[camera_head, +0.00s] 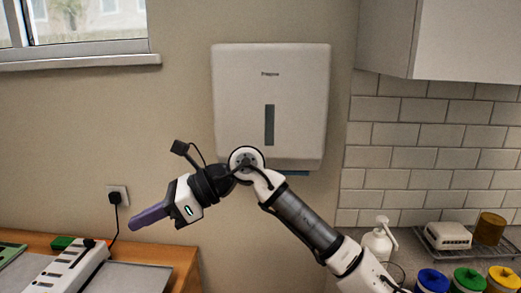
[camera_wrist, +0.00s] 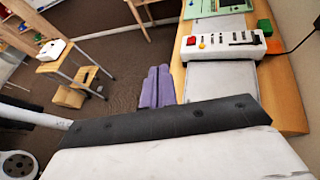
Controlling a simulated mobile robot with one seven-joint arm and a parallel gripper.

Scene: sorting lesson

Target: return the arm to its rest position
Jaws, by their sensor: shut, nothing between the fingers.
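My gripper (camera_head: 137,223) is at the left of the head view, its purple fingers pointing left and slightly down. The fingers are together with nothing between them. My arm rises from the lower right, bends in front of the wall dispenser and comes down to the gripper. In the wrist view the purple fingers (camera_wrist: 158,72) lie side by side over the brown floor, left of the wooden table's edge. The fingers touch nothing that I can see.
A wooden table (camera_head: 150,250) at lower left holds a white switch panel (camera_head: 68,270) and a green block (camera_head: 62,242). A paper dispenser (camera_head: 298,100) hangs behind my arm. A soap bottle (camera_head: 378,242) and coloured-lidded jars stand at right. A stool (camera_wrist: 72,97) is on the floor.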

